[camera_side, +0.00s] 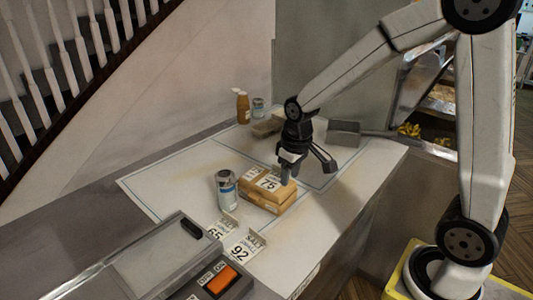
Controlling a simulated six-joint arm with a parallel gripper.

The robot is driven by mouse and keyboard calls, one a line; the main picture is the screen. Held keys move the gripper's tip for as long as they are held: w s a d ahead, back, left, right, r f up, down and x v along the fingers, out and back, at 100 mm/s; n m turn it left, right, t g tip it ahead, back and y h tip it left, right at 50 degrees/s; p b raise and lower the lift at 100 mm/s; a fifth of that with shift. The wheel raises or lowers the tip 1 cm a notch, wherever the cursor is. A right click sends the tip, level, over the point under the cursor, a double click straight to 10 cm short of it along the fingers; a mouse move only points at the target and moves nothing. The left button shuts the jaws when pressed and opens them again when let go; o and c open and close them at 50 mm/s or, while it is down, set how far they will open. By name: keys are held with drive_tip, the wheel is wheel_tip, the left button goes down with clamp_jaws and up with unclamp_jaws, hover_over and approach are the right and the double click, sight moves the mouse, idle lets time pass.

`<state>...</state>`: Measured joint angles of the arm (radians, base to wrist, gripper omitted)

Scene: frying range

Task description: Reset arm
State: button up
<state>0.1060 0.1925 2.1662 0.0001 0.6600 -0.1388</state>
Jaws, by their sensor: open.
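My gripper (306,166) is open and points down above the right end of a brown box (263,200) with white number labels on its top, one reading 75. One fingertip hangs close to the box; I cannot tell whether it touches. The other finger is spread to the right over the counter. Nothing shows between the fingers. My arm reaches in from the right side of the picture.
A can (227,190) stands left of the box. Number cards (243,244) lie in front. A bottle (242,106), a small can (258,108) and grey trays (343,134) stand at the back. A machine with an orange switch (222,280) is at front.

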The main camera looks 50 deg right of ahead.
drive_tip(key=s+a+f+t, duration=0.1)
drive_tip(key=s+a+f, duration=0.2)
drive_tip(key=s, duration=0.6)
drive_tip(key=shift+a+f, duration=0.2)
drive_tip(key=shift+a, duration=0.25)
